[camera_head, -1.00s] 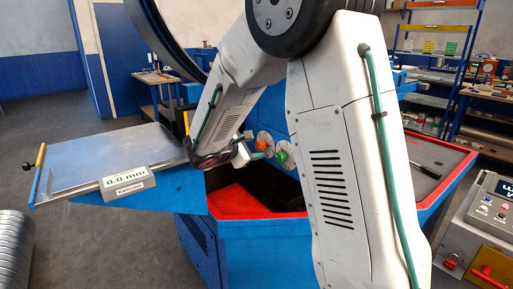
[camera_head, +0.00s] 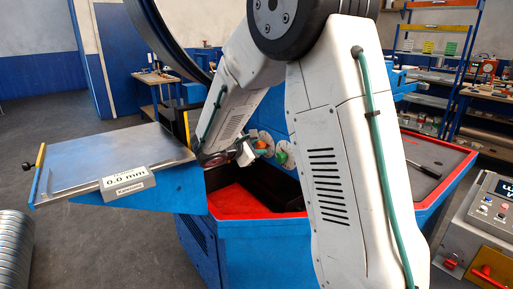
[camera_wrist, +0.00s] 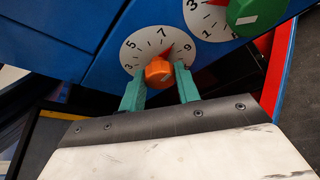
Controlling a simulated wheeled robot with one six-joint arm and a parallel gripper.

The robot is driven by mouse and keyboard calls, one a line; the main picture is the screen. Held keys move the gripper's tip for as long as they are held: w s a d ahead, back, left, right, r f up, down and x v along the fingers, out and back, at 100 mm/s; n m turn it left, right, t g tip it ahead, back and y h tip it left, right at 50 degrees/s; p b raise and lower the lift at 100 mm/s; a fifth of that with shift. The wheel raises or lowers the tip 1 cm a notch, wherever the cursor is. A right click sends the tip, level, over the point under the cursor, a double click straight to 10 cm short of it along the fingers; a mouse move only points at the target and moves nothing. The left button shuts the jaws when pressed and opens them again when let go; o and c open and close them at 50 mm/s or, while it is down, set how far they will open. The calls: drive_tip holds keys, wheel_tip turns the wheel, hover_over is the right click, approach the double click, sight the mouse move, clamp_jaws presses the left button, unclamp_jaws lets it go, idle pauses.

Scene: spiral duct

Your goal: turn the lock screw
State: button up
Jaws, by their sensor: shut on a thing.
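An orange knob (camera_wrist: 158,71) sits on a white numbered dial (camera_wrist: 133,50) on the machine's blue face. My gripper (camera_wrist: 160,80) has its teal fingers on either side of the knob and is shut on it. In the head view the orange knob (camera_head: 261,145) is partly hidden by my gripper (camera_head: 257,152). A red pointer shows beside the knob, near the 8 to 9 part of the scale. A green knob (camera_wrist: 255,12) on a second dial (camera_wrist: 205,18) is at the upper right, clear of my fingers. No part is clearly labelled as the lock screw.
A readout (camera_head: 125,181) at the left plate (camera_head: 105,165) shows 0.0 mm. A red-edged tray (camera_head: 445,165) with a dark-handled tool is at the right. A control box (camera_head: 485,230) stands at the far right. A red-lined recess (camera_head: 240,200) lies below the dials.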

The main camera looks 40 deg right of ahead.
drive_tip(key=n+g, duration=0.2)
drive_tip(key=shift+w+n+y, duration=0.15)
drive_tip(key=shift+n+y, duration=0.15)
drive_tip(key=shift+n, duration=0.1)
drive_tip(key=shift+w+n+g, duration=0.1)
drive_tip(key=shift+n+g, duration=0.8)
drive_tip(key=shift+n, duration=0.3)
drive_tip(key=n+g, duration=0.2)
drive_tip(key=n, duration=0.1)
drive_tip(key=shift+w, duration=0.1)
drive_tip(key=shift+n+g+h, duration=0.5)
drive_tip(key=shift+n+g, duration=0.3)
drive_tip(key=shift+n, duration=0.3)
drive_tip(key=shift+w, duration=0.1)
drive_tip(key=o, duration=1)
drive_tip(key=shift+c, duration=0.2)
